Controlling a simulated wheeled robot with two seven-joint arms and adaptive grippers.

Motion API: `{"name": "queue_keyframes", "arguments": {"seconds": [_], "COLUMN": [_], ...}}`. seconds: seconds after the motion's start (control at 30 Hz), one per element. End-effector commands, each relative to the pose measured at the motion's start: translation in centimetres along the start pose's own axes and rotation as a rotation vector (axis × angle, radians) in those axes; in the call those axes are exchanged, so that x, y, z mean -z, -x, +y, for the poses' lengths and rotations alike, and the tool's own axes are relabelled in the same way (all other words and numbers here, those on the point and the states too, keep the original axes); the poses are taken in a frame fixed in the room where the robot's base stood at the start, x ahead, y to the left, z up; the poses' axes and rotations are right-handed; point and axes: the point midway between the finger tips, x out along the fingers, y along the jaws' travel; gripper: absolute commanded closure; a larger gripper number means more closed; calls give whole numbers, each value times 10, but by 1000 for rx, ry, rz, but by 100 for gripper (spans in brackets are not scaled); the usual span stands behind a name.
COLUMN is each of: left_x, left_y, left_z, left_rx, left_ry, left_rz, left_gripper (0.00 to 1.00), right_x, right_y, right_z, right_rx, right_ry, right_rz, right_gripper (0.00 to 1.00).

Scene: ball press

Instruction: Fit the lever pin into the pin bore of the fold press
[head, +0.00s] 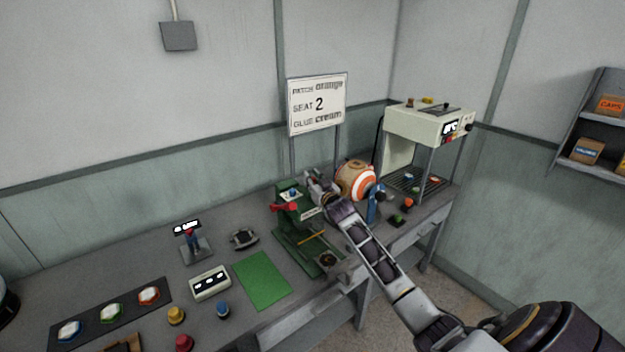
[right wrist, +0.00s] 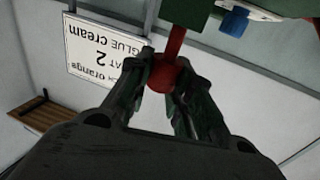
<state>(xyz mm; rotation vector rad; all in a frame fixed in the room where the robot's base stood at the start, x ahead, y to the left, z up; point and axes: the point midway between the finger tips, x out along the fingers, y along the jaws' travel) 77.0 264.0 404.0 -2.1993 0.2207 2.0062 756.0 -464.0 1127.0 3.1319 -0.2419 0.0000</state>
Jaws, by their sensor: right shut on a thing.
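The green fold press (head: 300,235) stands at the back of the bench. My right gripper (head: 313,182) is at the upper right of the press. In the right wrist view, my right gripper (right wrist: 163,85) is shut on the round red knob of the lever pin (right wrist: 175,45). The red rod runs from the knob to the green press body (right wrist: 190,10). I cannot tell whether its far end is inside the pin bore, which is hidden. In the head view my gripper hides the held pin. My left gripper is not in view.
A striped orange and white ball (head: 358,180) sits just right of my gripper, near a blue stand (head: 373,208). A sign (head: 318,104) stands behind. A cream machine (head: 425,122) is at the right. A green mat (head: 262,281) lies in front, left of the press.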

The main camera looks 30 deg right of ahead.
Motion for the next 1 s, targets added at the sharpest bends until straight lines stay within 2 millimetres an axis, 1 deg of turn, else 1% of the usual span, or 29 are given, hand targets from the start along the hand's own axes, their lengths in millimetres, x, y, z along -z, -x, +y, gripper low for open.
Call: {"name": "queue_keyframes", "arguments": {"seconds": [1.0], "left_x": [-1], "left_y": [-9], "left_z": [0], "left_rx": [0], "left_ry": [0], "left_rz": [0], "left_gripper": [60], "right_x": [-16], "right_y": [0], "right_z": [0], "right_rx": [0], "right_ry": [0], "right_rz": [0], "right_gripper": [100]}}
